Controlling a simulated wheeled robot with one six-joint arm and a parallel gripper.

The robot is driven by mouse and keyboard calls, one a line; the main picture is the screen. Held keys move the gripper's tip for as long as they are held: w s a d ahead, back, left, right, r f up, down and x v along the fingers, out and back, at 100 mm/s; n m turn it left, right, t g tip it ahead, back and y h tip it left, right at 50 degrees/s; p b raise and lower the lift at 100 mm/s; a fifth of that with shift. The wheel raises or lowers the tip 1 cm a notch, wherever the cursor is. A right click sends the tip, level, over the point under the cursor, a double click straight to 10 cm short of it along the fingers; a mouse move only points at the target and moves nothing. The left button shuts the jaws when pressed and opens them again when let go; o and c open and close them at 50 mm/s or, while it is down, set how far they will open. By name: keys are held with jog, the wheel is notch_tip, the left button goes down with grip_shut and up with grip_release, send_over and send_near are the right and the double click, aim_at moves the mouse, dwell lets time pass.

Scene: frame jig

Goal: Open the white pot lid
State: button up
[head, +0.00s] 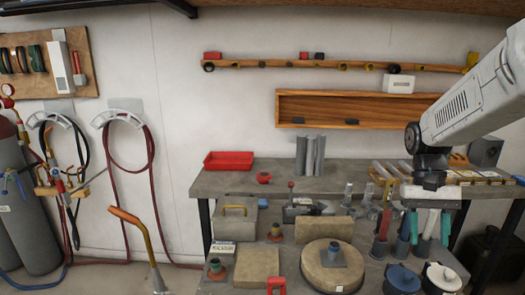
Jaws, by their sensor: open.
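The white pot (443,284) stands at the bottom right of the head view, partly cut off by the lower edge. Its white lid (432,271) is on, with a small dark knob on top. A blue pot with a blue lid (401,284) stands just left of it. My gripper (428,230) hangs from the arm above and slightly left of the white pot. Its two teal fingers are spread apart with nothing held between them. The fingertips are clear of the lid in the picture; the exact height above it is hard to tell.
Tools with red and grey handles (381,240) stand behind the pots, close to my gripper. A round tan turntable (318,273) is to the left. A grey workbench (340,180) with a red tray (229,161) stands at the back. Gas cylinders (25,215) are far left.

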jog(key=s+a+r+n+t, duration=0.2)
jog(key=s+a+t, duration=0.1)
jog(key=s+a, duration=0.4)
jog(key=s+a+r+n+t, duration=0.2)
jog(key=s+a+n+t, duration=0.1)
jog(key=s+a, duration=0.4)
jog(key=shift+s+r+h, duration=0.3)
jog(key=shift+s+r, duration=0.05)
jog(key=shift+s, duration=0.8)
